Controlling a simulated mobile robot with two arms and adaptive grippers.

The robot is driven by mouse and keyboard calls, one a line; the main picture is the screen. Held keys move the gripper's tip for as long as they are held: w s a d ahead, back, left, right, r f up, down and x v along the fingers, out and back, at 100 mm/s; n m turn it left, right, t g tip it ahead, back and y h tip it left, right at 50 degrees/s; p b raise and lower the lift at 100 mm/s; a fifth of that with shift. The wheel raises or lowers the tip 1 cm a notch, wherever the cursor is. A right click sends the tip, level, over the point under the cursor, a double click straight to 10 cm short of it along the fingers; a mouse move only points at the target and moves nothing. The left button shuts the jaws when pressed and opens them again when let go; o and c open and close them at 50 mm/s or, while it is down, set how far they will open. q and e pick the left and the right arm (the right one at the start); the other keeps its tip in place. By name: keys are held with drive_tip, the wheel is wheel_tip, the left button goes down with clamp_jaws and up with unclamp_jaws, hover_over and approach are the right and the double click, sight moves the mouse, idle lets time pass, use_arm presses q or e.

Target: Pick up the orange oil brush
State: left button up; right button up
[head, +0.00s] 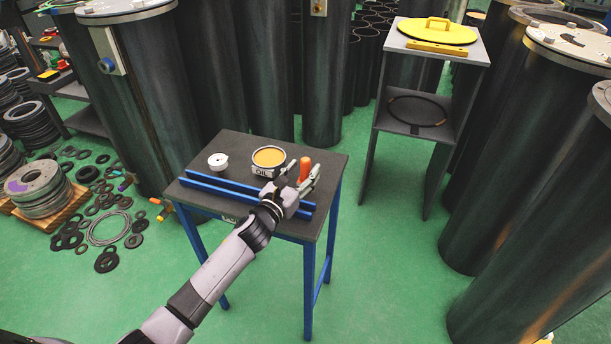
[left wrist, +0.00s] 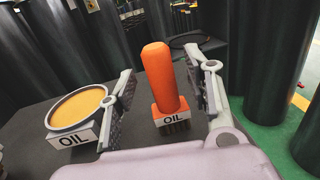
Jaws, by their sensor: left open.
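The orange oil brush (head: 305,168) stands upright on the dark table, near its right side. In the left wrist view the brush (left wrist: 160,75) shows an orange handle, a label reading "OIL" and dark bristles below. My left gripper (head: 299,176) is open, with one finger on each side of the brush. In the left wrist view the fingers of my left gripper (left wrist: 163,92) stand apart from the handle, with a gap on both sides. My right gripper is not in view.
An oil tin (head: 268,160) with yellow contents stands just left of the brush. A white roll (head: 218,161) and blue rails (head: 235,190) lie on the table (head: 325,170). A grey stand (head: 470,52) holds a yellow lid (head: 437,32). Tall dark cylinders surround the area.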

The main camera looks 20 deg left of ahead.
use_arm(q)
drive_tip(key=shift+w+d, duration=0.2)
drive_tip(key=shift+w, duration=0.75)
drive_tip(key=shift+c, duration=0.5)
clamp_jaws()
